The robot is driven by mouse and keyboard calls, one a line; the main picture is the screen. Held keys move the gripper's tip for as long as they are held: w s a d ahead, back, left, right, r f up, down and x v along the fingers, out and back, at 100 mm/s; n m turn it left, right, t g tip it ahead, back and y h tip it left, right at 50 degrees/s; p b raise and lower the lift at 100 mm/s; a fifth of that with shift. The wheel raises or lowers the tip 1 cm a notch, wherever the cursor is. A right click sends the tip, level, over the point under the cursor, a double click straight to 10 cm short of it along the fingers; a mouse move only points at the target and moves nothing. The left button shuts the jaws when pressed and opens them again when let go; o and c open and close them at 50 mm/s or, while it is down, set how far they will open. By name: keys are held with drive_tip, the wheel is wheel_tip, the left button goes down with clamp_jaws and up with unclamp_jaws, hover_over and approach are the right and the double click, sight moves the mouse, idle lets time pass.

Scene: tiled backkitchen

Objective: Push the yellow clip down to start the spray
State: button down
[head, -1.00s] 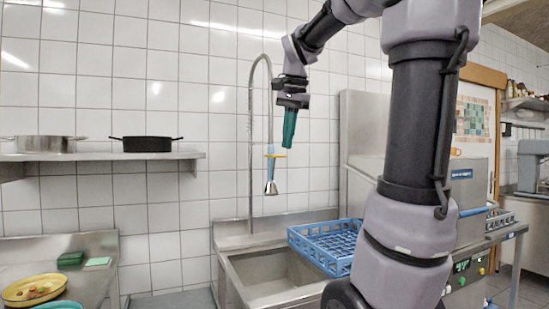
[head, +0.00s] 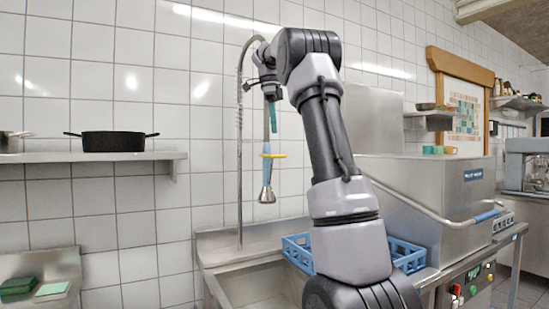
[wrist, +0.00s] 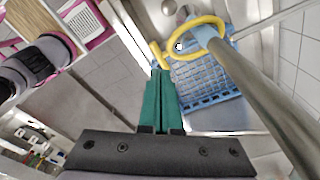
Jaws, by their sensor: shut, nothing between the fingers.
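The yellow clip (head: 273,155) sits around the blue handle (head: 267,166) of the hanging spray hose, above the metal spray head (head: 267,192). My gripper (head: 273,134) points down with its green fingers shut and empty, just above the clip in the head view. In the wrist view the shut fingertips of my gripper (wrist: 161,72) are close to the short bar end of the yellow clip (wrist: 157,54); I cannot tell whether they touch. The clip's ring surrounds the blue handle there. The spray hose (wrist: 270,95) runs down the right side.
A steel sink (head: 262,291) lies below, with a blue dish rack (head: 297,246) at its right. A dishwasher (head: 440,197) stands on the right. A black pot (head: 113,143) stands on the left wall shelf (head: 100,157). The tiled wall is behind the hose.

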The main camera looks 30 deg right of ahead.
sight(276, 157)
drive_tip(key=shift+f, duration=0.1)
idle(0.3)
drive_tip(key=f, duration=0.6)
drive_tip(key=shift+s+d, duration=0.15)
drive_tip(key=shift+d, duration=0.15)
drive_tip(key=shift+f, duration=2.25)
drive_tip(key=shift+w+a+r, duration=0.3)
drive_tip(key=shift+w+a, duration=0.15)
drive_tip(key=shift+a, duration=0.2)
drive_tip(key=shift+w+a+r, duration=0.25)
drive_tip(key=shift+w+a, duration=0.15)
drive_tip(key=shift+a, duration=0.25)
